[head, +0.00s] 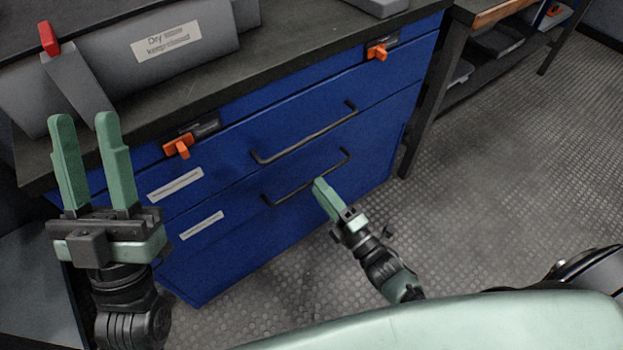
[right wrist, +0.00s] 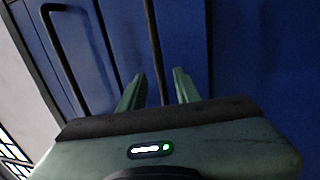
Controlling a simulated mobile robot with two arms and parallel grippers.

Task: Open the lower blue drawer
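The blue cabinet has two dark bar handles, one above the other. The lower blue drawer (head: 240,218) looks flush with the front, and its lower handle (head: 300,188) is a dark bar. My right gripper (head: 322,187) is at the right part of this handle. In the right wrist view, my right gripper (right wrist: 159,88) is open, and a dark bar (right wrist: 154,45) runs between its two fingers; contact cannot be made out. My left gripper (head: 84,122) is open and empty, raised at the left in front of the cabinet, fingers pointing up.
The upper drawer handle (head: 305,135) is just above. Orange latches (head: 178,145) and (head: 377,51) sit under the dark worktop (head: 270,70). A grey labelled case (head: 150,50) lies on top. A bench (head: 485,15) stands to the right. The patterned floor (head: 490,160) is clear.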

